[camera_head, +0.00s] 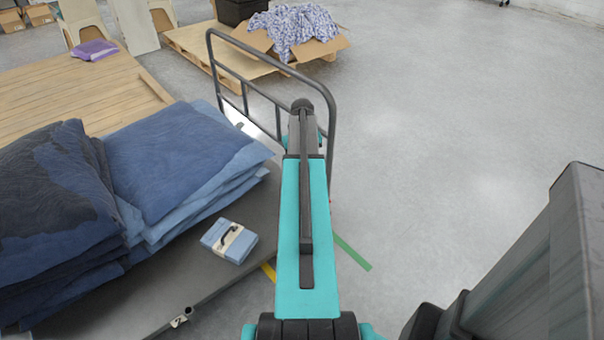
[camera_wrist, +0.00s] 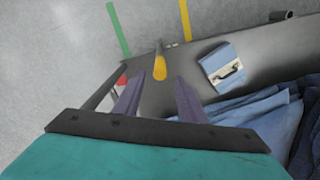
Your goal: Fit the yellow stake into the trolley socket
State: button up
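A short yellow piece with a thin grey end, which looks like the stake (camera_wrist: 160,68), shows over the dark trolley deck near its edge in the wrist view. My gripper (camera_wrist: 160,79) has its two purple-grey fingers spread, with a gap between them. The yellow piece lies in line with that gap, just beyond the fingertips, and no finger visibly touches it. In the head view my arm hides the gripper and the stake. A dark tube end, possibly a socket, sits at the trolley's near corner (camera_head: 186,314); a similar tube end (camera_wrist: 283,15) shows in the wrist view.
Folded blue blankets (camera_head: 175,165) are stacked on the trolley deck (camera_head: 130,295). A strapped blue bundle (camera_head: 229,241) lies beside them. The trolley's metal handle frame (camera_head: 270,62) rises behind my arm. Open floor (camera_head: 430,130) lies to the right, with a green strip (camera_head: 352,252).

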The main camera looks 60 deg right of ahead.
notch_tip(320, 180, up, 9)
dwell(0.5)
dwell(0.7)
jog(key=w+a+f+n+g+y, duration=0.15)
jog(key=w+a+f, duration=0.25)
jog(key=a+f, duration=1)
jog(key=w+a+f+n+g, duration=0.15)
jog(key=w+a+f, duration=0.25)
jog(key=a+f, duration=1.1)
jog(key=s+a+f+n, duration=0.1)
jog(key=s+a+f, duration=0.2)
jog(key=s+a, duration=0.3)
jog(key=s+a+f+n+g+h, duration=0.1)
jog(key=s+a+f, duration=0.3)
jog(key=a, duration=0.9)
jog(key=s+a+f+n+g, duration=0.1)
jog(key=s+a+f+n, duration=0.2)
jog(key=s+a, duration=0.6)
jog(key=shift+s+a+f, duration=0.25)
jog(key=shift+a+f, duration=0.05)
jog(key=shift+a, duration=0.5)
jog(key=shift+r+h, duration=0.1)
jog(key=shift+h, duration=0.15)
